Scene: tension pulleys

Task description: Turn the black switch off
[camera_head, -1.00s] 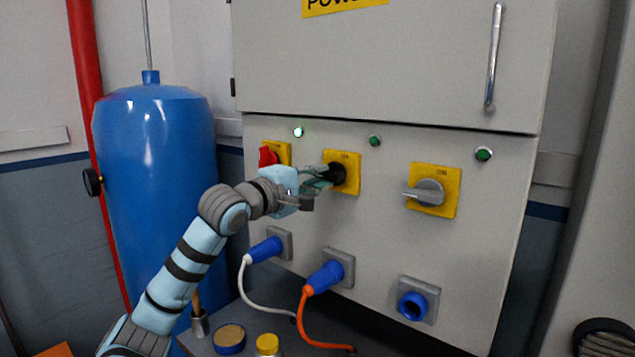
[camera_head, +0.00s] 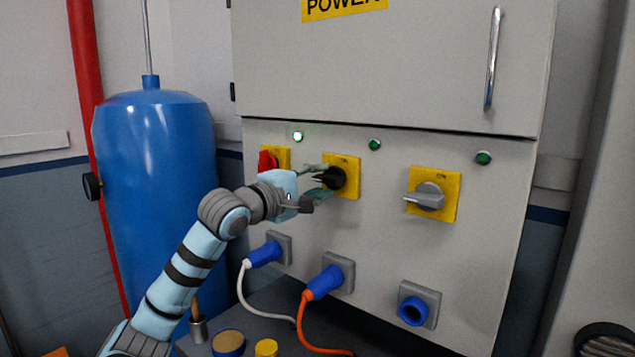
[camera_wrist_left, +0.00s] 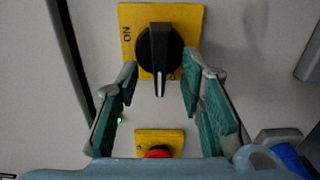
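The black switch (camera_head: 334,178) is a round knob with a bar handle on a yellow plate (camera_head: 350,163) on the grey cabinet. In the head view its handle points left, lying roughly level. In the left wrist view the black switch (camera_wrist_left: 160,50) shows its handle pointing down the picture, with "ON" on the plate's left. My left gripper (camera_head: 315,180) is at the switch, also seen in the left wrist view (camera_wrist_left: 160,88). Its teal fingers are apart, one on each side of the handle, with visible gaps. My right gripper is not in view.
A red switch (camera_head: 268,161) is left of the black one, a grey switch (camera_head: 428,196) to its right. The lamp (camera_head: 298,136) above the red switch glows green; the lamp (camera_head: 375,145) above the black switch looks dark. Blue plugs (camera_head: 325,281) with cables sit below.

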